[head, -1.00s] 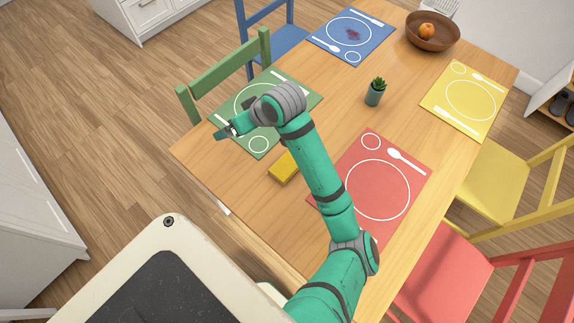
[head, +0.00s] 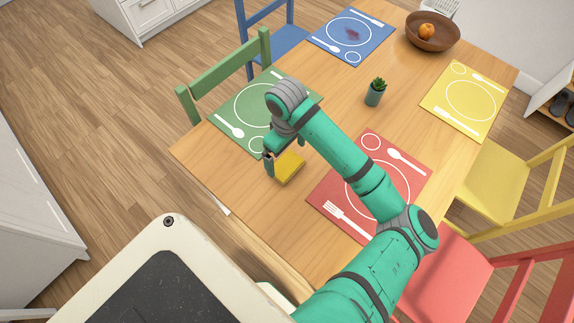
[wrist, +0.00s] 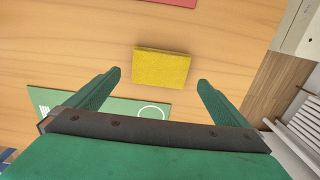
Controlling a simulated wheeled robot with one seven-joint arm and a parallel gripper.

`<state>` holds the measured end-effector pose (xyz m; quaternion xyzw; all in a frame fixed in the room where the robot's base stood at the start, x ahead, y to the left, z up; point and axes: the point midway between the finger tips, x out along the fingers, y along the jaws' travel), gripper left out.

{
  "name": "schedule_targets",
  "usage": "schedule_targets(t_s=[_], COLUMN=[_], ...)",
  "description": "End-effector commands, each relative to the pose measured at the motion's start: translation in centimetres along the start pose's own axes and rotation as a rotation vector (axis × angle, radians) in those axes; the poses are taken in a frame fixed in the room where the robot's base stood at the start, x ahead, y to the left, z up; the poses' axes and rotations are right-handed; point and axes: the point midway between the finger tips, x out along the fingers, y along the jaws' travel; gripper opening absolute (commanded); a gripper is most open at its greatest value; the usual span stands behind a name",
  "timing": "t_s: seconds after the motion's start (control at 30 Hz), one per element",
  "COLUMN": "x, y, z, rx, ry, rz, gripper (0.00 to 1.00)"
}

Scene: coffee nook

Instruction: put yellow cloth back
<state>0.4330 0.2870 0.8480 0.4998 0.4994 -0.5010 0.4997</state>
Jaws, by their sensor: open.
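The yellow cloth (head: 289,168) looks like a small folded block. It lies on the bare wood of the table between the green and red placemats. In the wrist view the yellow cloth (wrist: 161,67) lies ahead of the fingertips, roughly centred between them, not touched by either. My gripper (head: 284,155) is close above the cloth in the head view and hides part of its upper edge. In the wrist view my gripper (wrist: 160,78) is open and empty, with its two green fingers spread wider than the cloth.
The table (head: 225,170) holds a green placemat (head: 233,117), a red placemat (head: 330,190), a blue placemat (head: 325,40) with a dark red stain, and a yellow placemat (head: 470,98). A potted plant (head: 375,93) and a fruit bowl (head: 433,36) stand on it. Chairs surround the table.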

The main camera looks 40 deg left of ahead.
Motion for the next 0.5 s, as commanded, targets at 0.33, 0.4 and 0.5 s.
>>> schedule_targets(t_s=[0.33, 0.4, 0.5], x=[3.3, 4.3, 5.3], y=[0.1, 0.1, 0.0], z=[0.0, -0.1, -0.1], rx=[-0.003, -0.003, -0.005], ry=[-0.001, 0.0, 0.0], rz=[0.0, 0.0, 0.0], gripper=[1.0, 1.0, 1.0])
